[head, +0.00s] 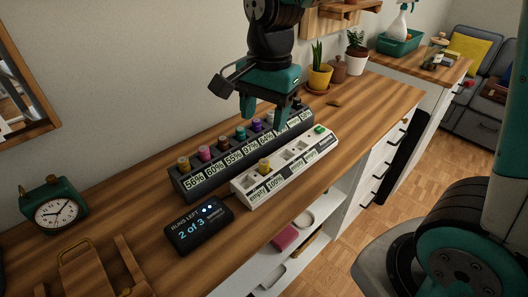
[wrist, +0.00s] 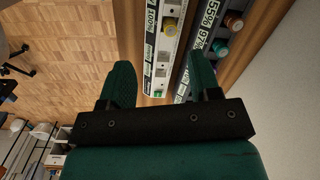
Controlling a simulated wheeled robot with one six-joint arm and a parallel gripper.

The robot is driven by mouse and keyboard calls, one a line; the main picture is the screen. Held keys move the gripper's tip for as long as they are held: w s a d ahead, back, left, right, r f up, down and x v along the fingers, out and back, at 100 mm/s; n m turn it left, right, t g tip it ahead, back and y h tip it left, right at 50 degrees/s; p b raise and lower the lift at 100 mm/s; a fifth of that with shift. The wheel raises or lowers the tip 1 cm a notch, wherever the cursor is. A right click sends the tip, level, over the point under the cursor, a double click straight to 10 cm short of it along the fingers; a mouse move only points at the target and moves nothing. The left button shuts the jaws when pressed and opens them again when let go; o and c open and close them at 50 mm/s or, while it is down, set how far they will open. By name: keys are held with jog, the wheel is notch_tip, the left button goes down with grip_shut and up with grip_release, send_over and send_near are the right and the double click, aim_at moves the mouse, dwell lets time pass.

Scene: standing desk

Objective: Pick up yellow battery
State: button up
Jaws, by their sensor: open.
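A yellow battery (head: 264,166) stands upright in a slot of the white dock (head: 240,190), near its left end, by a label reading 100%. In the wrist view the yellow battery (wrist: 170,28) shows at the top, ahead of my gripper and a little right of centre. My gripper (head: 266,114) is open and empty above the dark rack, apart from the yellow battery. In the wrist view its two fingers (wrist: 156,86) are spread, with the white dock's end between them.
A dark rack (head: 180,190) with several coloured batteries stands close behind the white dock; its left one is tan. A black display (head: 198,227) reads "2 of 3". A green clock (head: 53,206) stands left. Potted plants (head: 319,78) stand at the back right.

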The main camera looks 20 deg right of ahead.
jog(key=w+d+r+m+p, duration=0.1)
jog(key=w+m, duration=0.2)
jog(key=m, duration=0.2)
send_over(264, 161)
jog(key=shift+h, duration=0.4)
notch_tip(264, 161, down, 12)
jog(key=shift+a, duration=0.15)
jog(key=shift+f, duration=2.8)
jog(key=c, duration=1)
